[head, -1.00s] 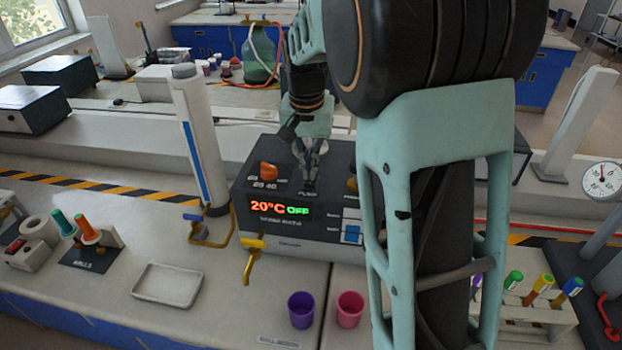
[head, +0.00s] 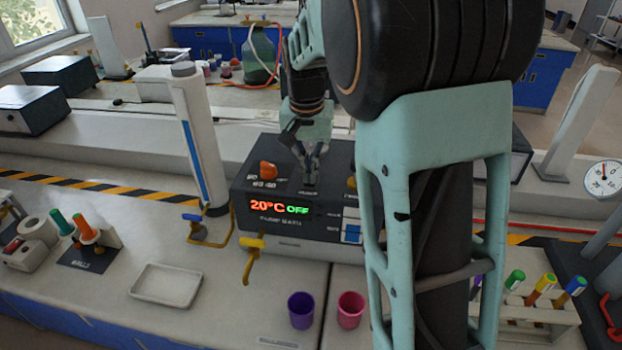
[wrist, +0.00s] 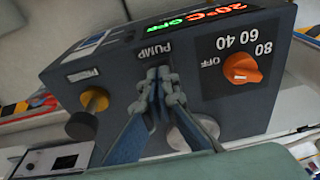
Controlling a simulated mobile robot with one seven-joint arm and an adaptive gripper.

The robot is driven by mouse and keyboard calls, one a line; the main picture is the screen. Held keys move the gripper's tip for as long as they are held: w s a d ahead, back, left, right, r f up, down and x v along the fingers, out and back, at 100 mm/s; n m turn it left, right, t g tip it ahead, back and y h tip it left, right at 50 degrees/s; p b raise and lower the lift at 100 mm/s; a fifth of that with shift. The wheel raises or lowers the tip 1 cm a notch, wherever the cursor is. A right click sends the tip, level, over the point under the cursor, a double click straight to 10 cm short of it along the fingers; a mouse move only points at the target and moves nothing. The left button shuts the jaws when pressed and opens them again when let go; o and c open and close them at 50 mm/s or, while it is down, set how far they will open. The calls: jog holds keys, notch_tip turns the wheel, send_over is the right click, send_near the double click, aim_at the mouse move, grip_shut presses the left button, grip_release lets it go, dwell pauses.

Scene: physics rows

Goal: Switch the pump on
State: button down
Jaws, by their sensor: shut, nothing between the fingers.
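The heating bath unit (head: 290,246) is a dark box on the bench. Its display (head: 279,208) reads 20°C in red and OFF in green. My gripper (head: 310,184) is shut and points down at the unit's top panel. In the wrist view its fingertips (wrist: 158,74) are together beside the PUMP label (wrist: 156,50), with nothing visible between them. The pump switch cannot be made out; the fingers cover that spot. Whether they touch the panel is unclear. An orange dial (wrist: 243,68) marked OFF, 40, 60, 80 sits beside the fingers, its setting hard to read.
A yellow knob (wrist: 95,98) is on the panel's other side. A white column (head: 198,135) stands left of the unit. A yellow-handled tap (head: 252,255), purple cup (head: 301,310) and pink cup (head: 350,309) are in front. A white tray (head: 166,285) lies front left.

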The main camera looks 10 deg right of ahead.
jog(key=shift+f, duration=0.45)
jog(key=shift+r, duration=0.2)
jog(key=shift+r+p, duration=2.55)
jog(key=shift+r, duration=0.85)
